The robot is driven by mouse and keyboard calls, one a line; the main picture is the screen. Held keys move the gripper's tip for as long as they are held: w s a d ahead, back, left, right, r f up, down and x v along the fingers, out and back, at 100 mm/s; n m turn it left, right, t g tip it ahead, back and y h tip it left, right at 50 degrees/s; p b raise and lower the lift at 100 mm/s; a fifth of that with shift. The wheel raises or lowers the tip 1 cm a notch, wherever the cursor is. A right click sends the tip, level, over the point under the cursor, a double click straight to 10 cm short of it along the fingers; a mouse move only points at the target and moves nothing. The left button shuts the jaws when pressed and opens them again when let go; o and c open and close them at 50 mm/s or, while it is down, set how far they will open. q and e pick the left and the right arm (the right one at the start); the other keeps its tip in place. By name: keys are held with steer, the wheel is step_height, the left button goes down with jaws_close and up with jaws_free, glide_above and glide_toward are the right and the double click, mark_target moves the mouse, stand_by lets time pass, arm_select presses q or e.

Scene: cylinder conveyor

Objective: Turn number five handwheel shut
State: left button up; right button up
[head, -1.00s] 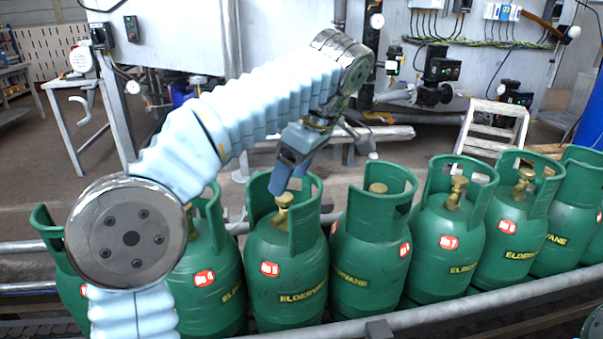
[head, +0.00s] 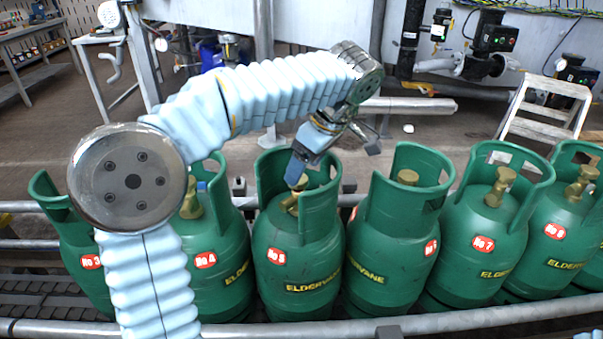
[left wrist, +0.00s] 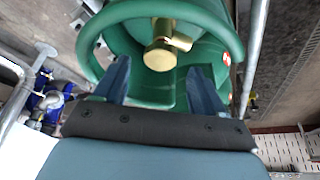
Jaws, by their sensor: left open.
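The number five cylinder (head: 297,262) is green, with a red "No 5" label, and stands upright in the row on the conveyor. Its brass valve with the handwheel (head: 292,203) sits inside the collar, partly hidden by my gripper. My left gripper (head: 297,172) points down into the collar from above. In the left wrist view the brass valve (left wrist: 161,52) lies just beyond and between my open fingers (left wrist: 155,85), with a gap on both sides. I cannot tell whether the fingers touch it.
Cylinder number four (head: 212,265) stands close on the left and number six (head: 398,245) close on the right, each with a raised collar. A metal rail (head: 480,318) runs along the front. A white step stool (head: 545,110) stands behind.

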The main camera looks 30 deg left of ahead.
arm_select(q)
steer(key=shift+x, duration=1.35)
steer(key=c, duration=1.1)
steer(key=shift+o, duration=0.2)
